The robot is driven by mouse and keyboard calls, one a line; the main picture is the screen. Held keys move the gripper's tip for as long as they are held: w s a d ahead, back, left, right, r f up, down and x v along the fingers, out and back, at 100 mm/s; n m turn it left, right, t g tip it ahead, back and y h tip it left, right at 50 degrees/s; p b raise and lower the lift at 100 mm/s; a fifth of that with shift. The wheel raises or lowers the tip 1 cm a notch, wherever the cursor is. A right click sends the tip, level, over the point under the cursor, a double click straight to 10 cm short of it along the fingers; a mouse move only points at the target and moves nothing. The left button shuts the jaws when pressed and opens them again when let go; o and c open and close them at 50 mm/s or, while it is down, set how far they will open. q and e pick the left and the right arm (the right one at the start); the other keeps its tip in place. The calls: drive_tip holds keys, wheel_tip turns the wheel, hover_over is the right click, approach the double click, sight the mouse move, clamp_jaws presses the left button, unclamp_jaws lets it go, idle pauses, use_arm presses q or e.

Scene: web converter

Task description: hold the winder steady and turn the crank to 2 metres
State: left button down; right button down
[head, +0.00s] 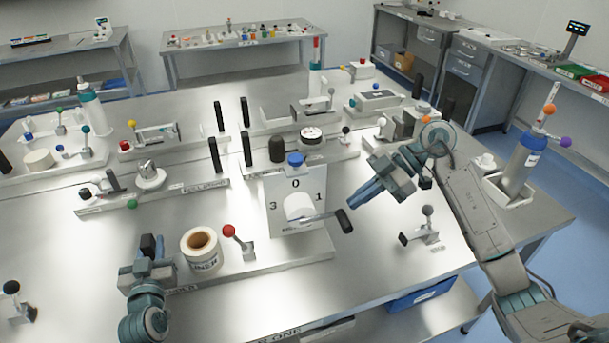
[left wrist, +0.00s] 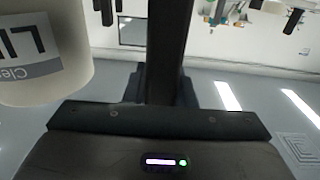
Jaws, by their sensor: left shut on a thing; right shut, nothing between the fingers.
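The winder has an upright grey dial plate (head: 279,213) marked 0, 1 and 3, with a white hub (head: 299,206) on its face. Its crank ends in a black grip (head: 344,221) that points to the lower right, towards the 1 side. My left gripper (head: 148,262) is shut on a black upright handle (head: 148,244) at the left end of the winder's base (head: 265,261). The dark handle also rises through the left wrist view (left wrist: 166,50). My right gripper (head: 356,202) is shut and empty, just above and right of the crank grip; it looks apart from it.
A white roll labelled liner (head: 202,262) and a red-knobbed lever (head: 237,241) stand between my left gripper and the dial plate. A small grey-knobbed fixture (head: 424,232) stands right of the crank. Other fixtures crowd the back; the front right of the bench is clear.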

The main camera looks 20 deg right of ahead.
sight(347, 220)
drive_tip(key=shift+f, duration=1.75)
drive_tip(key=shift+f+y, duration=0.4)
drive_tip(key=shift+y, duration=0.1)
drive_tip(key=shift+d+f, duration=0.1)
drive_tip(key=shift+f, duration=0.1)
drive_tip(key=shift+d+f+y, duration=0.15)
drive_tip(key=shift+f+y, duration=0.8)
drive_tip(key=shift+f, duration=0.35)
drive_tip(key=shift+d+f+y, duration=0.1)
drive_tip(key=shift+f+y, duration=0.85)
drive_tip(key=shift+f, duration=0.3)
